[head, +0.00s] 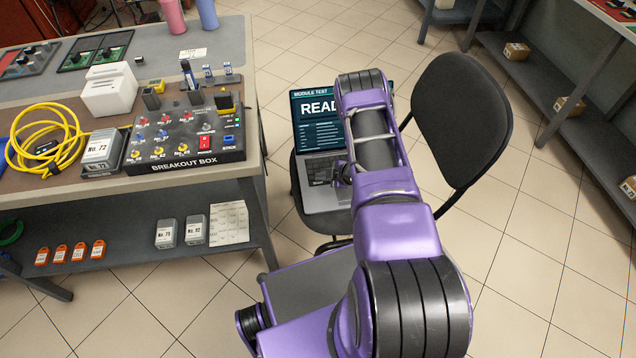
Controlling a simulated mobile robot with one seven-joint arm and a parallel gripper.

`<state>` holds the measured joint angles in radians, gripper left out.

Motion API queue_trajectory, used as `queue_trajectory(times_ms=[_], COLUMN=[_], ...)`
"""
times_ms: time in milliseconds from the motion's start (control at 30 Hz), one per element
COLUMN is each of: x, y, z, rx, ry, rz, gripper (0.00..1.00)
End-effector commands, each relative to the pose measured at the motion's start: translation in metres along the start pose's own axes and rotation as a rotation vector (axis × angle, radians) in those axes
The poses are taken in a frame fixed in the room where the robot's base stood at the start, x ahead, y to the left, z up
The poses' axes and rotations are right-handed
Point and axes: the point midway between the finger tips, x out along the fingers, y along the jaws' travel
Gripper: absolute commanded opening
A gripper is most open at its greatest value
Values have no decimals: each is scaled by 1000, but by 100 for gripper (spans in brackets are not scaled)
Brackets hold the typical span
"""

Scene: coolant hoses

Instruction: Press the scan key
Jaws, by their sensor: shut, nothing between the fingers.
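A laptop (325,195) lies open on the seat of a black chair. Its screen (318,125) shows "MODULE TEST" and large letters starting "READ", with the rest hidden behind my arm. Its dark keyboard (319,170) is partly covered by my arm on the right. I cannot make out a scan key among the keys at this size. My gripper (341,174) shows only in part, as a small dark shape beside my purple arm, over the right side of the keyboard. It is shut and empty. I cannot tell whether its tips touch the keys.
The black chair (460,120) has its backrest to the right of my arm. A workbench (225,45) at left holds a breakout box (187,140), a yellow cable (45,135) and a grey module (100,150). Shelves (550,85) stand at right. The tiled floor between is clear.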

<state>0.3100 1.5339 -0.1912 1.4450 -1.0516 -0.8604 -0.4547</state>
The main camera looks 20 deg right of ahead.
Motion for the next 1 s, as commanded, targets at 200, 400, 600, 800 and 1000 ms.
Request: queue_trajectory(times_ms=[200,400,600,800,1000], x=[0,2,6,6,6], y=[0,-2,-4,-4,-4], z=[0,2,5,4,4], rx=[0,0,0,0,0], ry=[0,0,0,0,0], rz=[0,0,1,0,0], gripper=[0,0,0,0,0])
